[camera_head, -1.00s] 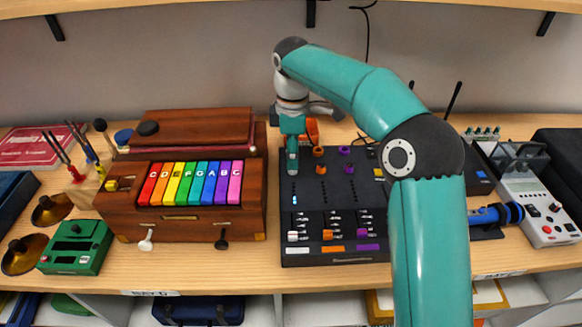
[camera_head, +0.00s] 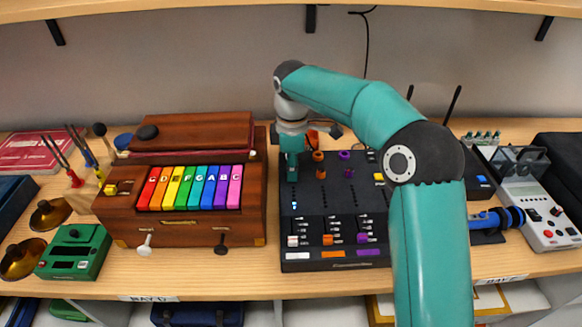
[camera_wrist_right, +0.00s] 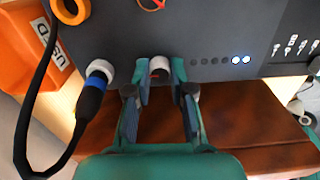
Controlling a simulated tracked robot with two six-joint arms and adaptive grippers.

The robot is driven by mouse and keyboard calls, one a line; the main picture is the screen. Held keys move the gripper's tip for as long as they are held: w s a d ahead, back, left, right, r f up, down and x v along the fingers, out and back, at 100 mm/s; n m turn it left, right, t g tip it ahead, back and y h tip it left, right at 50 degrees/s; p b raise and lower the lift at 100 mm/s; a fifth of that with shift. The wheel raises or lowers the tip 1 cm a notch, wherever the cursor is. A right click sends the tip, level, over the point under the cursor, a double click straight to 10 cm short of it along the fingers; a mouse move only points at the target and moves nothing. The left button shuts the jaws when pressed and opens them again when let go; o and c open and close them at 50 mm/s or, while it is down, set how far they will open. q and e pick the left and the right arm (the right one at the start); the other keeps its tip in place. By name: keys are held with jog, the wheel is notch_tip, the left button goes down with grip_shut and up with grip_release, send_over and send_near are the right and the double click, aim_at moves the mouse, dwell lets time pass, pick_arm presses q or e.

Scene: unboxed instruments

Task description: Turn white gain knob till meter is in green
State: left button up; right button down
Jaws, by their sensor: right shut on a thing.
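The black mixer (camera_head: 338,202) stands in the middle of the table. My right gripper (camera_head: 291,172) reaches down to its far left part and hides the knob there. In the right wrist view, my right gripper (camera_wrist_right: 161,76) is shut on the white gain knob (camera_wrist_right: 159,66), whose top has a red mark and shows between the fingertips. The meter (camera_wrist_right: 225,60) is a row of small lights beside it. Two lights at the end away from the knob glow blue, and the others look grey. I see no green light. My left gripper is not in view.
A wooden instrument with coloured keys (camera_head: 190,188) stands close left of the mixer. Orange (camera_head: 319,157) and purple (camera_head: 345,156) knobs stand right of my gripper. A plug with a blue band and black cable (camera_wrist_right: 91,92) sits close to the knob in the wrist view.

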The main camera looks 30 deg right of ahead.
jog(key=shift+r, duration=0.1)
jog(key=shift+m, duration=0.3)
jog(key=shift+w+r+m+p, duration=0.1)
jog(key=shift+m+p, duration=0.75)
jog(key=shift+m, duration=0.25)
jog(key=m+p, duration=0.1)
jog(key=m, duration=0.2)
jog(key=shift+m+p, duration=0.3)
jog(key=shift+m, duration=1.1)
jog(key=c, duration=1)
grip_release()
